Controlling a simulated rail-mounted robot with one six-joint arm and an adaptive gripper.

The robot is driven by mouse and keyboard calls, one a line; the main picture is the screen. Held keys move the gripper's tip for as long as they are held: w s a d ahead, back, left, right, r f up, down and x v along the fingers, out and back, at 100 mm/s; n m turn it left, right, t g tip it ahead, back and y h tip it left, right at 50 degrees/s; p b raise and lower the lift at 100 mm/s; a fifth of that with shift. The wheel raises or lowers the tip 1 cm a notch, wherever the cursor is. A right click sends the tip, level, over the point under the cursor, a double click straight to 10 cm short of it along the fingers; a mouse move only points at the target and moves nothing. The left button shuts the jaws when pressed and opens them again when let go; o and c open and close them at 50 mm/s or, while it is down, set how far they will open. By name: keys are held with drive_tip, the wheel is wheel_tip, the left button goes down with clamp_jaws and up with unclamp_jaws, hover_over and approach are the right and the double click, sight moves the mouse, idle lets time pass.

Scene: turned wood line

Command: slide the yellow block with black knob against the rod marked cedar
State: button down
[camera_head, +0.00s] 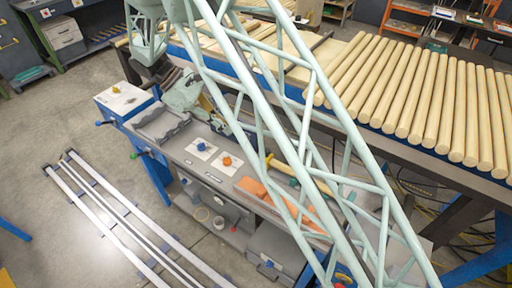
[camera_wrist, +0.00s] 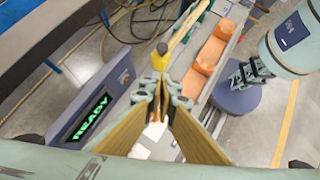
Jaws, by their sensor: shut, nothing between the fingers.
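My gripper (camera_wrist: 160,88) shows in the wrist view with its two fingers together and nothing between them. A yellow piece (camera_head: 283,168) also lies on the grey bench in the head view. Pale rods (camera_head: 428,95) lie side by side on the rack at the right; no cedar mark can be read. My arm's lattice hides part of the bench and rack.
A display reading READY (camera_wrist: 90,117) stands left in the wrist view. Floor rails (camera_head: 110,222) run at left.

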drive_tip(key=d+r+b+x, duration=0.1)
drive_tip(key=x, duration=1.2)
drive_tip(key=shift+d+r, duration=0.25)
drive_tip(key=shift+d, duration=0.2)
drive_tip(key=shift+s, duration=0.15)
drive_tip(key=shift+s+d, duration=0.55)
drive_tip(key=shift+d, duration=0.25)
drive_tip(key=shift+a, duration=0.1)
